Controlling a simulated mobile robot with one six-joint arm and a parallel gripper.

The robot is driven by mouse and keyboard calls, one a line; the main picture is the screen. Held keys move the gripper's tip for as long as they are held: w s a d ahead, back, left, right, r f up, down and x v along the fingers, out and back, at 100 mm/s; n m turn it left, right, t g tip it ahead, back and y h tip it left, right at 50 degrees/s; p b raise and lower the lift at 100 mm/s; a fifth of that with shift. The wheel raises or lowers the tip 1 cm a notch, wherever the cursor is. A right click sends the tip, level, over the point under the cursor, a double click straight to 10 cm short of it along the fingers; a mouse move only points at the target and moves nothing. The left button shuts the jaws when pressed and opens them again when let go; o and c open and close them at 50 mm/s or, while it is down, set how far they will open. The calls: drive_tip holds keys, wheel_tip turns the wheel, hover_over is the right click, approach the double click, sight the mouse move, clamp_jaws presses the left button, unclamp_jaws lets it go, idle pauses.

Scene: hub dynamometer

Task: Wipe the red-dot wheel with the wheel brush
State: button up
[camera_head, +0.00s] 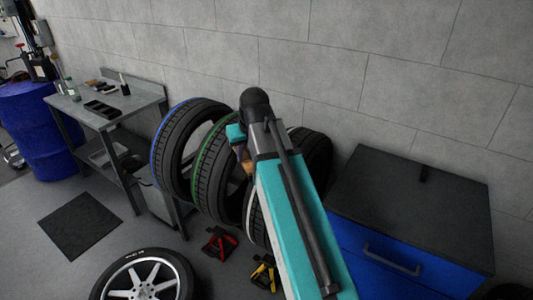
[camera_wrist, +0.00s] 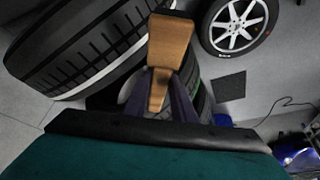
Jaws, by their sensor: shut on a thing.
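My gripper (camera_wrist: 160,98) is shut on the wheel brush (camera_wrist: 172,45), a tan wooden piece that stands out between the fingers. In the head view my gripper (camera_head: 240,150) is in front of the standing tyres, mostly behind my arm, and a bit of the tan brush (camera_head: 248,167) shows below it. A silver spoked wheel with a black tyre lies on the floor at the bottom left of the head view (camera_head: 145,281). It shows at the top right of the wrist view (camera_wrist: 238,24), with a small red mark near its right edge. The brush is apart from it.
Several tyres (camera_head: 183,140) stand in a row by the wall, with blue, green and white stripes. A blue cabinet with a dark top (camera_head: 410,200) is right. A metal workbench (camera_head: 105,105) and blue drum (camera_head: 45,130) are left. Red-handled (camera_head: 219,243) and yellow-handled tools lie on the floor.

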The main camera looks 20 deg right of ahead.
drive_tip(key=a+f+b, duration=0.1)
drive_tip(key=a, duration=0.5)
drive_tip(key=shift+s, duration=0.35)
drive_tip(key=shift+a, duration=0.2)
